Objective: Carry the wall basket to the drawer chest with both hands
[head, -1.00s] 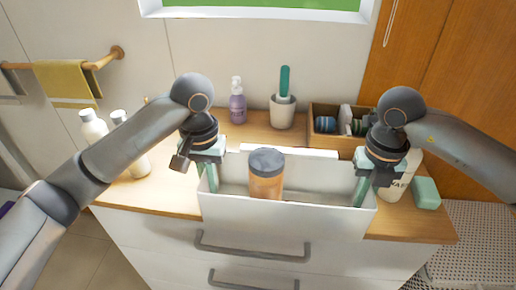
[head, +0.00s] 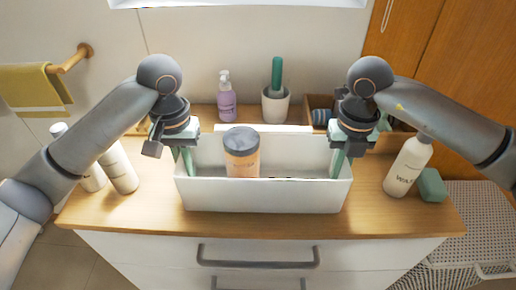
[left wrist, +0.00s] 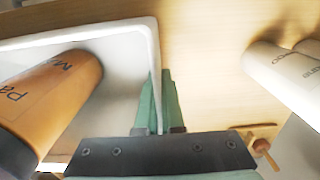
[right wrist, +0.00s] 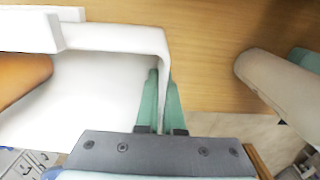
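The white wall basket (head: 265,196) is over the wooden top of the drawer chest (head: 130,200), near its middle. It looks level; I cannot tell whether its base touches the top. An orange jar with a grey lid (head: 242,155) stands inside it. My left gripper (head: 186,160) is shut on the basket's left end wall; the left wrist view shows its green fingers (left wrist: 158,105) on both sides of the wall. My right gripper (head: 341,160) is shut on the right end wall, and the right wrist view shows its fingers (right wrist: 162,105) straddling that wall.
White bottles (head: 120,168) stand left of the basket. A white bottle (head: 407,166) and a green block (head: 432,185) stand to the right. Behind are a purple pump bottle (head: 227,98), a cup with a green brush (head: 276,103) and a wooden box (head: 320,103).

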